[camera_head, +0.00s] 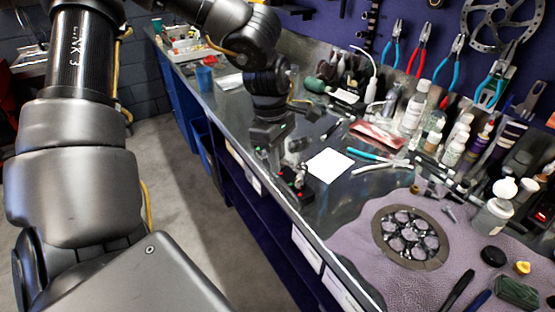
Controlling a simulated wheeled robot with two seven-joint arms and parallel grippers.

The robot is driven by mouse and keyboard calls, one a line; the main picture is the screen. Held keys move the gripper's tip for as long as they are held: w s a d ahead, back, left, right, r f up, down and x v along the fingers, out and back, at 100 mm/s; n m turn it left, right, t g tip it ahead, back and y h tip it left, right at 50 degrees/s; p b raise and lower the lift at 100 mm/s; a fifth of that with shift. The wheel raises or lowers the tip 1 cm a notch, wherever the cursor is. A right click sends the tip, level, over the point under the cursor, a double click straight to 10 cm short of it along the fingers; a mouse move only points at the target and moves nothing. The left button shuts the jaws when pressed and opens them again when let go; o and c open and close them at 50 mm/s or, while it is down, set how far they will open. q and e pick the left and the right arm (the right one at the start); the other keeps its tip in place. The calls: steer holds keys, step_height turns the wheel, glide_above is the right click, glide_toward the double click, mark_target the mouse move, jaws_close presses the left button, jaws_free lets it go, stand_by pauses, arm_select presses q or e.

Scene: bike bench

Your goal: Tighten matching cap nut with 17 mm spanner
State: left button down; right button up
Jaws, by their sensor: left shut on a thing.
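My left gripper (277,165) points down over the front edge of the metal bench, left of a white square card (330,165). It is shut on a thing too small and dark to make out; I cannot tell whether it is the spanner. A small black fixture with red parts (297,187) sits at the bench edge, just right of and below the fingertips. I cannot make out a cap nut there, as the gripper and poor detail hide it. My right gripper is not in view.
The metal bench (226,103) runs diagonally. A teal-handled tool (370,157) lies right of the card. Several bottles (413,110) stand at the back under hanging pliers (418,50). A round disc part (380,238) lies on a mauve cloth (350,245).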

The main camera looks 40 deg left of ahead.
arm_select(q)
steer(key=shift+r, duration=0.2)
stand_by(0.3)
steer(key=r, duration=0.1)
steer(key=s+r+p, duration=0.2)
steer(key=r, duration=0.1)
steer(key=shift+a, duration=0.25)
stand_by(0.8)
